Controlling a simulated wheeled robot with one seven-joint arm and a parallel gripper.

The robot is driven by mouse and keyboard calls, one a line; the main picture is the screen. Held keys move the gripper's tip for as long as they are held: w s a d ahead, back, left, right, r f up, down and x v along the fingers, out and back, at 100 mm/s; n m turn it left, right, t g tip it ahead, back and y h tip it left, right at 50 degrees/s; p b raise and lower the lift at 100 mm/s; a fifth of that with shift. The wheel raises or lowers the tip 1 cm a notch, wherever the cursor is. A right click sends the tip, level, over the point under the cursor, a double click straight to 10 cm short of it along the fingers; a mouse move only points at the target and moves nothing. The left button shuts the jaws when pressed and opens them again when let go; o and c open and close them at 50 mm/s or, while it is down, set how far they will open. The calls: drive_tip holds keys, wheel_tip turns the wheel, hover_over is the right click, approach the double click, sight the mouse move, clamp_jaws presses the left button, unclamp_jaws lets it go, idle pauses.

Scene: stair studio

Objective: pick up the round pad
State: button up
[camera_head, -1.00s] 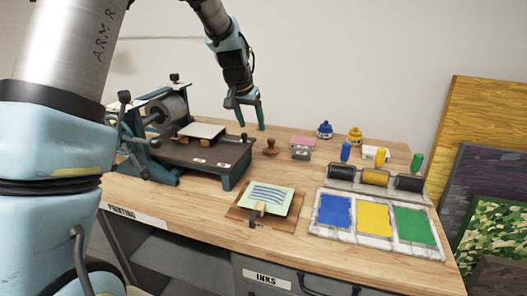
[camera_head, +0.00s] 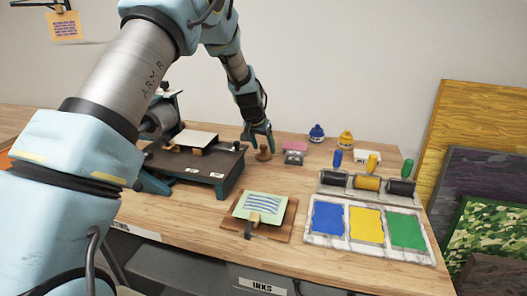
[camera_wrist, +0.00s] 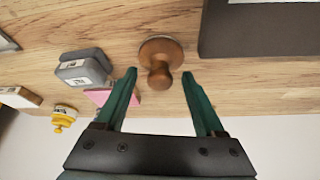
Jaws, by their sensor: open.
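The round pad (camera_head: 263,153) is a small brown wooden piece with a knob on top and a wide round base. It stands upright on the wooden table, between the printing press and a pink-and-grey block. In the wrist view the round pad (camera_wrist: 160,62) lies ahead of and between the fingertips, with its knob toward me. My gripper (camera_head: 259,142) is open and empty, close to the pad in the head view. In the wrist view my gripper (camera_wrist: 160,72) has one green finger on each side of the knob, with gaps on both sides.
The dark press (camera_head: 190,165) stands close left of the pad. The grey block with a pink top (camera_head: 294,152) is close on its right. Ink bottles (camera_head: 317,133), rollers (camera_head: 367,183) and ink trays (camera_head: 366,228) are farther right. A clipped print board (camera_head: 282,228) lies in front.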

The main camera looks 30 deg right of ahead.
drive_tip(key=shift+w+d+f, duration=0.1)
drive_tip(key=shift+d+f, duration=0.05)
drive_tip(key=shift+f, duration=0.3)
clamp_jaws()
idle(0.3)
